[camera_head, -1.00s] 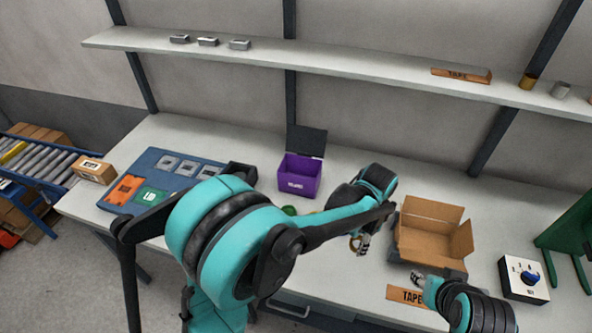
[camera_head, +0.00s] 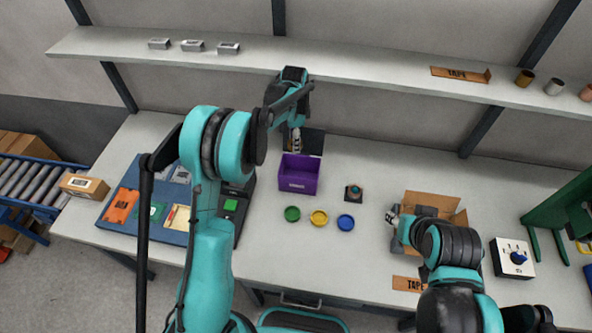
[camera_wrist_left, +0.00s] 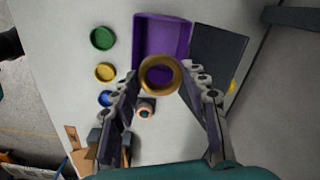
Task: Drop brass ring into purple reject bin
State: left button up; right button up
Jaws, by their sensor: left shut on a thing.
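The open purple reject bin (camera_head: 297,182) stands at the middle back of the table, its dark lid (camera_head: 312,143) raised behind it. My left gripper (camera_head: 295,146) is above the back of the bin, pointing down. In the left wrist view, the left gripper (camera_wrist_left: 163,88) is shut on the brass ring (camera_wrist_left: 146,78) at its fingertips. The purple bin (camera_wrist_left: 178,32) lies beyond the ring, and purple shows through its hole. The ring is too small to make out in the head view. My right gripper (camera_head: 391,218) is beside the open cardboard box; its jaws are unclear.
Green (camera_head: 292,214), yellow (camera_head: 319,218) and blue (camera_head: 346,222) round pieces lie in front of the bin. A small dark block with a round top (camera_head: 354,193) stands to its right. The cardboard box (camera_head: 437,208) is further right. A shelf (camera_head: 370,83) runs above the table.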

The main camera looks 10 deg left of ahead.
pick_arm(q)
notch_tip(320, 180, down, 6)
jog(key=b, duration=0.3)
jog(key=o, duration=1.4)
jog(key=shift+r, duration=0.15)
notch_tip(320, 180, up, 12)
jog(key=shift+f, duration=0.1)
